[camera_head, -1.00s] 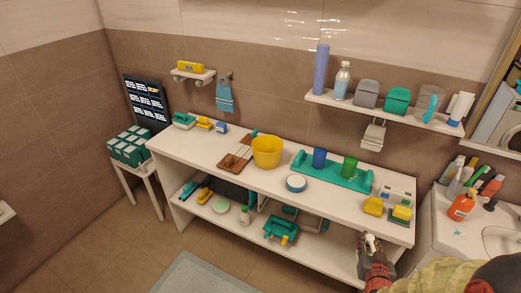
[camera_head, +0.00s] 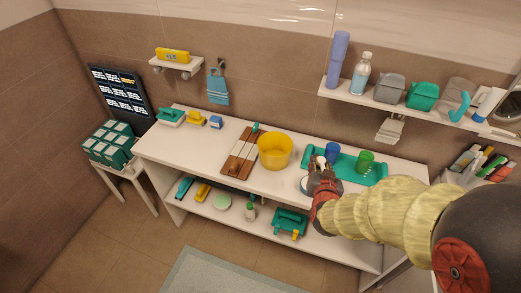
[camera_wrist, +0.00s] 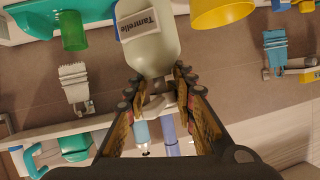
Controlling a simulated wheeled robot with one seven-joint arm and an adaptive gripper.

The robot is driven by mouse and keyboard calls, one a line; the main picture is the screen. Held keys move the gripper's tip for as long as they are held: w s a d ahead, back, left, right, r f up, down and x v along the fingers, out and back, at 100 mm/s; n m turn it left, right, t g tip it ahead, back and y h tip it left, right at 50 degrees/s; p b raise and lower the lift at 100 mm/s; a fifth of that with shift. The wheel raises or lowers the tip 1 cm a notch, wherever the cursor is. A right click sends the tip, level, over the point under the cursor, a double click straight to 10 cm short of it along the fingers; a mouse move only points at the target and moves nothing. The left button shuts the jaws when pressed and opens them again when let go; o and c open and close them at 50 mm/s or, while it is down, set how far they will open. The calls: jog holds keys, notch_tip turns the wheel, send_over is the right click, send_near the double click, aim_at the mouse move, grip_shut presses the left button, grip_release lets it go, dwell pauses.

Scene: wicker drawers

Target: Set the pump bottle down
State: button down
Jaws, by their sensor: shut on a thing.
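The pump bottle (camera_wrist: 152,45) is pale grey-green with a white label reading "Tamrelle". It fills the top middle of the wrist view, where the scene appears upside down. My gripper (camera_wrist: 157,82) is shut on it at the pump and neck end. In the head view my gripper (camera_head: 323,180) is over the front of the white counter (camera_head: 215,152), between the yellow bucket (camera_head: 274,151) and the teal tray (camera_head: 376,179). Most of the bottle is hidden there by my gripper. I cannot tell whether its base touches the counter.
A blue cup (camera_head: 332,152) and a green cup (camera_head: 365,161) stand on the tray close to my gripper. A brown slatted board (camera_head: 241,150) lies left of the bucket. A wall shelf (camera_head: 345,96) with bottles and containers hangs above. Bare counter shows left of the board.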

jog(key=shift+f, duration=0.3)
jog(key=shift+w+a+f+b, duration=0.5)
jog(key=shift+w+f+b, duration=0.05)
jog(key=shift+w+f, duration=1.6)
jog(key=shift+w+a+f+b, duration=0.45)
jog(key=shift+w+f+b, duration=0.15)
jog(key=shift+w+f, duration=1.6)
jog(key=shift+w+a+f+b, duration=0.55)
jog(key=shift+w+f, duration=1.45)
jog(key=shift+w, duration=0.3)
jog(key=shift+f, duration=0.2)
jog(key=c, duration=1.5)
grip_release()
jog(key=shift+o, duration=0.2)
